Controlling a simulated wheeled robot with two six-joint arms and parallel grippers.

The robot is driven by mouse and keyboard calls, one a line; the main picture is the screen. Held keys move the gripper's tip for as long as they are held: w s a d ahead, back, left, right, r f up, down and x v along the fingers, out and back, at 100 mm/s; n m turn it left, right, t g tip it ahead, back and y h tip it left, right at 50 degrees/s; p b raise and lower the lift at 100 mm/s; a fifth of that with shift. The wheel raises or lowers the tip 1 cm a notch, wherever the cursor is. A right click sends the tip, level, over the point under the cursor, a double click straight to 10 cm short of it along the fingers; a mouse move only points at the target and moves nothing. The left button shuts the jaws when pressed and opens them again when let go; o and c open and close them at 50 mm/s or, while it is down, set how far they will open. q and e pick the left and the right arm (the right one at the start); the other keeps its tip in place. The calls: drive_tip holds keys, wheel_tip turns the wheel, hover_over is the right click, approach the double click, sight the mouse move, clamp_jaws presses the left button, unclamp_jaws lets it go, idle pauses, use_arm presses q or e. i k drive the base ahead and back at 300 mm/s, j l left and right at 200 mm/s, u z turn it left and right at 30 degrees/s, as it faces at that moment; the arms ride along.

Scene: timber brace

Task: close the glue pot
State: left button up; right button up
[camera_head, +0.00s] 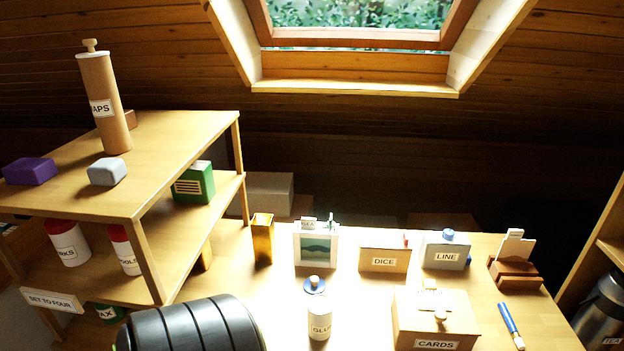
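The glue pot (320,321) is a small white cylinder with a GLUE label, standing upright on the desk near the bottom middle of the head view. The pot's inside cannot be made out. Neither of my grippers can be seen in this view.
A CARDS box (435,320) stands close right of the pot, with a blue pen (511,326) beyond. DICE (384,259) and LINE (445,250) boxes and a picture (316,246) stand behind. A black ribbed form (190,327), unidentified, fills the lower left before the shelf (170,150).

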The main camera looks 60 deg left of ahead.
sight(320, 307)
drive_tip(key=u, duration=1.85)
drive_tip(key=i+l, duration=0.1)
drive_tip(key=l, duration=0.25)
drive_tip(key=l+z, duration=0.05)
